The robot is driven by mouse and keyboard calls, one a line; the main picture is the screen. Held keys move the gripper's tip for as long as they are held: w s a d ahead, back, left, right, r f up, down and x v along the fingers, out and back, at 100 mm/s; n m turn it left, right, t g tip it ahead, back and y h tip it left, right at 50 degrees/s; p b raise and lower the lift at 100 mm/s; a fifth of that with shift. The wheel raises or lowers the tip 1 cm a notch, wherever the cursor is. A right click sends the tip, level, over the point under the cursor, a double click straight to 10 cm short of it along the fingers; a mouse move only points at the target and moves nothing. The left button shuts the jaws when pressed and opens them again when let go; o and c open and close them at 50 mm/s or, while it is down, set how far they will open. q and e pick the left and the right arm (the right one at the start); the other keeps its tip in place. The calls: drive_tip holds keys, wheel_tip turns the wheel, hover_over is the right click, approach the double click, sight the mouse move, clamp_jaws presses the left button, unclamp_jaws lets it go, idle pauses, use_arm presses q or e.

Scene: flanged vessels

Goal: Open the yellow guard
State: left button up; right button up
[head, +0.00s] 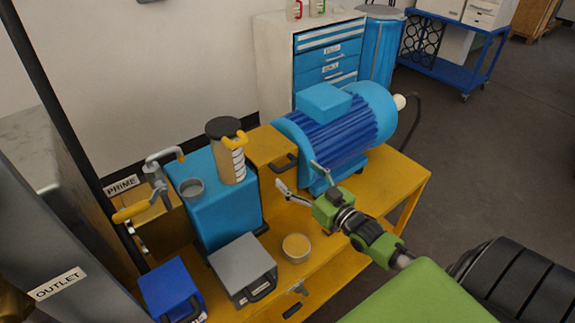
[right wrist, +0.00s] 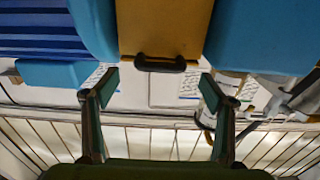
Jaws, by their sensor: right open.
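The yellow guard (head: 268,147) is a box-like cover between the blue pump block and the blue motor on the yellow bench. It appears closed, with its dark handle (head: 284,162) on the near side. In the right wrist view the guard (right wrist: 165,28) is at top centre, with the black handle (right wrist: 160,64) along its lower edge. My right gripper (head: 296,174) is open and empty, in front of the guard and near the handle. In the right wrist view its fingertips (right wrist: 158,89) are spread either side of the handle, not touching it. My left gripper is not in view.
The blue motor (head: 340,125) stands right of the guard and the blue pump block (head: 222,200) left of it. A grey box (head: 240,262), a blue box (head: 170,290) and a round yellow-topped part (head: 296,247) sit on the bench (head: 390,190) in front.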

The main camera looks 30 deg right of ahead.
sight(290, 168)
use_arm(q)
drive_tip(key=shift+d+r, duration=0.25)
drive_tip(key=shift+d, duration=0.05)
use_arm(e)
drive_tip(key=shift+w+a, duration=0.2)
drive_tip(key=shift+w, duration=2.3)
drive_tip(key=shift+c, duration=0.4)
